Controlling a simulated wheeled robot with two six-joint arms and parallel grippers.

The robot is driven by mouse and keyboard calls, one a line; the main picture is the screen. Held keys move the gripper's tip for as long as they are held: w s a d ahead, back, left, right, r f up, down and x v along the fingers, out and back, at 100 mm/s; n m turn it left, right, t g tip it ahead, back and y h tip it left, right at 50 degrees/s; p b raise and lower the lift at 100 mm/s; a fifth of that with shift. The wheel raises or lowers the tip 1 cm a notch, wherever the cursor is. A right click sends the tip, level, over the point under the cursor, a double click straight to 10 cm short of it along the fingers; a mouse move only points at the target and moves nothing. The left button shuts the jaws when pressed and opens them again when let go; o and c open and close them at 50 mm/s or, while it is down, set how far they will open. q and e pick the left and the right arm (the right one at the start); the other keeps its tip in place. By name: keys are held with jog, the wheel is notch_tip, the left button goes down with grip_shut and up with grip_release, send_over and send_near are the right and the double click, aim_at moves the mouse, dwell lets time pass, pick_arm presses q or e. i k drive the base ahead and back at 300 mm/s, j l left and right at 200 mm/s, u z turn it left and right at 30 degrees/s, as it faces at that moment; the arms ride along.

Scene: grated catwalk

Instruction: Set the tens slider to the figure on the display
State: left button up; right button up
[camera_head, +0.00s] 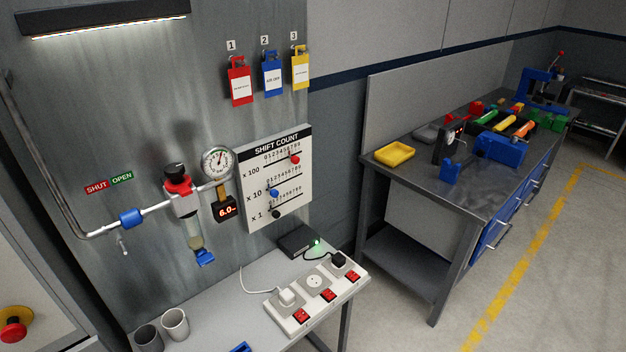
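The white SHIFT COUNT board (254,211) hangs on the grey panel and carries three slider rows. The x 100 slider has a red knob (295,159) near the right end. The x 1 slider has a black knob (276,214) near the left end. A small black display (226,211) left of the board shows orange figures that look like 6.0, too small to be sure. Neither of my grippers is in view.
A pressure gauge (217,162) and a filter with a red collar (178,187) stand left of the board. Below is a grey table with a power strip (316,291), a black box (297,241) and cups (174,324). A cluttered workbench (463,194) stands right.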

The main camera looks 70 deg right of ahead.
aim_at(274, 193)
jog(key=z, duration=2.1)
